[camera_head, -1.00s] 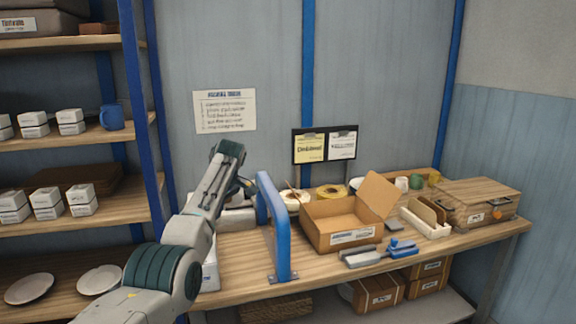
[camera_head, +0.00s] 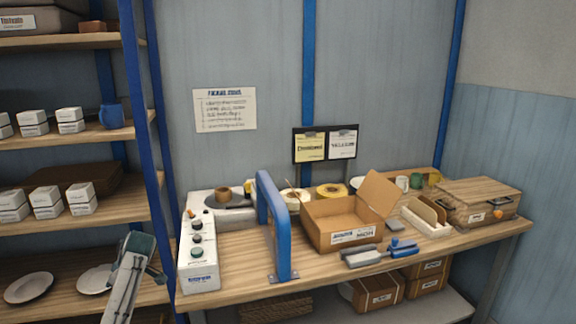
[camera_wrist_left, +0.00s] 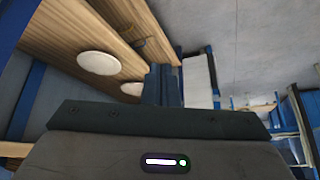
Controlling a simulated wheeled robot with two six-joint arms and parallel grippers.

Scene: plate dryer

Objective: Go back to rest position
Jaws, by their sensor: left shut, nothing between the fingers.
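My left gripper (camera_head: 138,246) is low at the left of the head view, in front of the lower shelf and left of the white control box. In the left wrist view its two dark fingers (camera_wrist_left: 161,84) stand together, shut and empty. My right gripper does not show in either view. Two white plates lie on the lower shelf, one at the far left (camera_head: 28,288) and one (camera_head: 92,279) partly behind my left gripper. The left wrist view also shows both plates, one (camera_wrist_left: 98,63) larger than the other (camera_wrist_left: 132,88).
A blue shelf post (camera_head: 143,130) stands close to my left arm. The workbench (camera_head: 245,262) holds a white control box (camera_head: 199,255), a blue frame (camera_head: 279,225), an open cardboard box (camera_head: 340,225), a blue-grey tool (camera_head: 378,253) and a wooden case (camera_head: 478,203).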

